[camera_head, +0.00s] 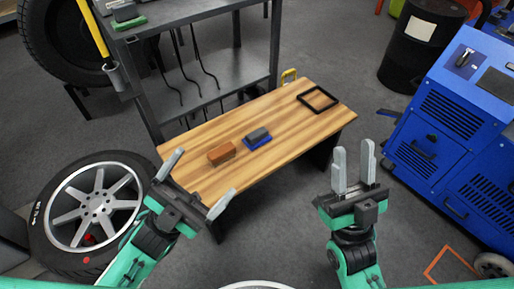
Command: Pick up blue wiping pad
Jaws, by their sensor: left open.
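The blue wiping pad (262,144), a small block with a blue base and dark grey top, lies flat on the wooden bench (290,117) near its middle. My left gripper (198,183) is at the bench's near left end, fingers wide apart and empty. It is to the left of the pad and nearer to me, apart from it. My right gripper (353,158) is off the bench's near right side, fingers pointing up with a gap between them and nothing in it.
A brown block (221,153) lies left of the pad. A black square frame (317,99) lies at the bench's right end. A grey cart (205,40) holding a green-based pad (128,24) stands behind. A wheel (95,208) is left, a blue machine (450,130) right.

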